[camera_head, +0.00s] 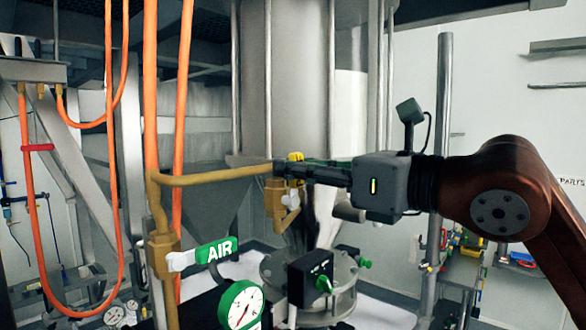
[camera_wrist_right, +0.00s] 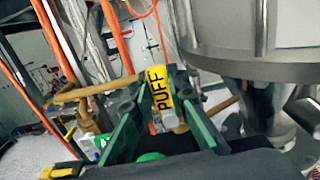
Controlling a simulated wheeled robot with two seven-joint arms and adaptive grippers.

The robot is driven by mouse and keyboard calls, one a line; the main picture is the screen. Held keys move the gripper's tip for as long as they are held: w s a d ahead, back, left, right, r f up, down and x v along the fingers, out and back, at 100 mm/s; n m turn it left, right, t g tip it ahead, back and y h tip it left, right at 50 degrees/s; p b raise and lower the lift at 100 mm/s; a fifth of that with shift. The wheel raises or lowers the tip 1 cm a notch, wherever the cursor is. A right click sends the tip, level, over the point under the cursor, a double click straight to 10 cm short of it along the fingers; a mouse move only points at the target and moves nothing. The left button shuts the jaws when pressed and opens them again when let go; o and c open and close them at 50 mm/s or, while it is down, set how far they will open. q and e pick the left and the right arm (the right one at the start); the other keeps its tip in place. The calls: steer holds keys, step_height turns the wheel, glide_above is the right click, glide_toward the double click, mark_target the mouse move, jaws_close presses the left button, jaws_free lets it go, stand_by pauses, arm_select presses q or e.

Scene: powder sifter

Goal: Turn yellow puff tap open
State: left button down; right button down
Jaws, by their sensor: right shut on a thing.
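The yellow puff tap handle shows in the head view (camera_head: 295,157) as a small yellow patch at my right gripper's tips. In the wrist view the yellow handle (camera_wrist_right: 159,88), lettered PUFF, stands between the green-lined fingers. My right gripper (camera_head: 284,169) comes in from the right and is shut on this handle. The fingers cover much of the tap in the head view. The brass valve body (camera_head: 274,197) hangs just below the fingertips, at the end of a horizontal brass pipe (camera_head: 215,179). My left gripper is not in view.
A green AIR tap handle (camera_head: 216,251) and a pressure gauge (camera_head: 240,306) are at lower left. A black box with a green knob (camera_head: 311,279) sits below. The large steel vessel (camera_head: 287,80) is behind the tap. Orange hoses (camera_head: 150,90) hang at left.

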steer(key=shift+f, duration=0.1)
steer(key=c, duration=1.8)
jaws_free()
steer(key=shift+c, duration=0.2)
steer(key=shift+d, duration=0.1)
steer(key=v, duration=1.2)
steer(key=shift+w, duration=0.1)
